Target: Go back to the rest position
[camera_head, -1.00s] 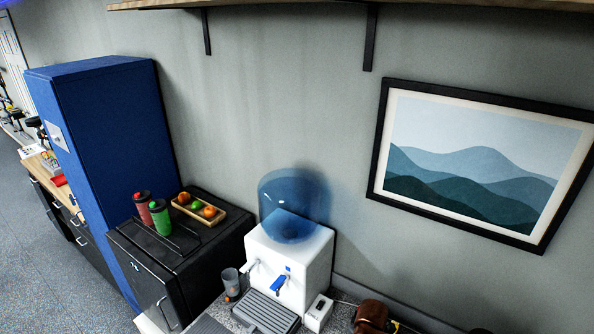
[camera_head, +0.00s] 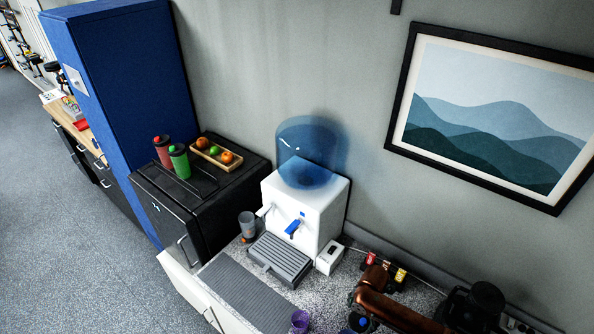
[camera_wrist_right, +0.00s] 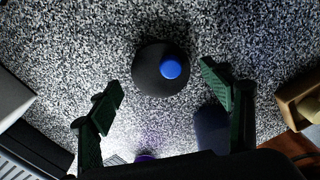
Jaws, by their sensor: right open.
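My right gripper (camera_head: 362,312) is at the bottom of the head view, low over the speckled counter and partly cut off. In the right wrist view its two green-and-black fingers (camera_wrist_right: 162,84) stand well apart and hold nothing. A round black object with a blue top (camera_wrist_right: 148,78) sits on the counter ahead of and between the fingers, with clear space on both sides. Its blue top also shows small beside the gripper in the head view (camera_head: 362,322). My left gripper is not in view.
A white water dispenser (camera_head: 292,222) with a grey drip tray (camera_head: 278,260) stands left of my gripper. A purple cup (camera_head: 300,320) is near the front. A small white box (camera_head: 329,257) stands between dispenser and gripper. A black cabinet (camera_head: 160,205) holds bottles and fruit.

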